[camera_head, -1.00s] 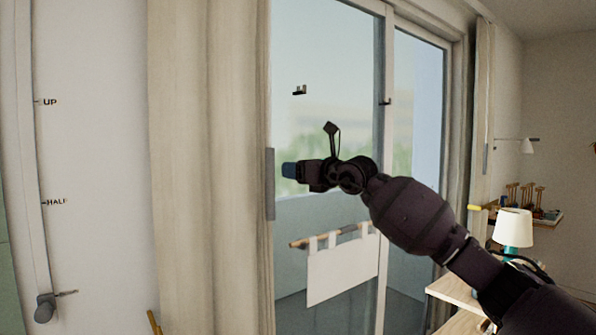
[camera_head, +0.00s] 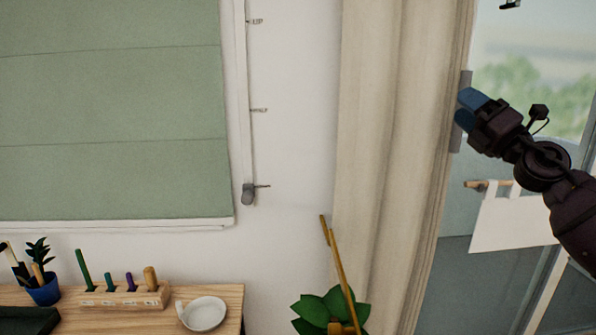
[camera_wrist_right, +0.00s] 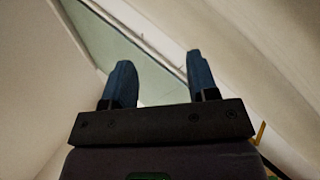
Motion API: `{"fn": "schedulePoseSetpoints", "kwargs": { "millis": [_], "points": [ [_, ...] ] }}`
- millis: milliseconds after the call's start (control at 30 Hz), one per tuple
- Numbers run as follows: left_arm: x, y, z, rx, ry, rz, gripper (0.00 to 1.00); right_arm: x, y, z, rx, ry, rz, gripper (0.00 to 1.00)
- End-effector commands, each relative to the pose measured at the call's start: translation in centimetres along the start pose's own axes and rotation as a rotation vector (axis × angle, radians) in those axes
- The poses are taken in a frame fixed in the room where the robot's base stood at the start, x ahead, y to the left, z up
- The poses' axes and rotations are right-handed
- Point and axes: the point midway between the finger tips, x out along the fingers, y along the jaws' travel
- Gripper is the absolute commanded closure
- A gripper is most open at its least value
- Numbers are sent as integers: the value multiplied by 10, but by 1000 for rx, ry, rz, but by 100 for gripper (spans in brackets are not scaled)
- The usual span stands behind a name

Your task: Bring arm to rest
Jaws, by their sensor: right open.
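My right gripper (camera_head: 466,108) is at the right of the head view, raised in front of the glass door and beside the curtain's edge. Its two blue fingers are apart, with nothing between them. They also show apart and empty in the right wrist view (camera_wrist_right: 160,85), against pale wall and a green panel. My right arm comes in from the right edge of the head view. My left gripper is in neither view.
A beige curtain (camera_head: 385,150) hangs left of the glass door (camera_head: 470,270). A green blind (camera_head: 110,100) covers the left, beside a cord weight (camera_head: 249,194) on a marked rail. Below, a wooden shelf (camera_head: 232,300) bears a peg block (camera_head: 125,297) and white dish (camera_head: 203,314). A plant (camera_head: 325,308) stands nearby.

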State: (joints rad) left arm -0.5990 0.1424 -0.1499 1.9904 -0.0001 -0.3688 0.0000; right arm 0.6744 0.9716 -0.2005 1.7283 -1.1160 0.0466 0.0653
Motion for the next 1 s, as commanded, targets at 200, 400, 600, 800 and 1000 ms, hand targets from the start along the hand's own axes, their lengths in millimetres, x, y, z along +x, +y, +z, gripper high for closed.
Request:
{"fn": "schedulePoseSetpoints", "kwargs": {
  "millis": [200, 400, 600, 800, 1000],
  "points": [
    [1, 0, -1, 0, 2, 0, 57, -58, -74, -73, 527, -143, -98, 46],
    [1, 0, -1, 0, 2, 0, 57, -132, -139, -146, 959, -300, -260, 46],
    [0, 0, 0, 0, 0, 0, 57, -216, -182, -224, 1319, -467, -431, 46],
    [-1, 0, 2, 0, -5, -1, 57, -304, -200, -298, 1610, -644, -579, 46],
    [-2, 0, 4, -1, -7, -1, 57, -390, -196, -360, 1810, -828, -680, 46]
  ]
}}
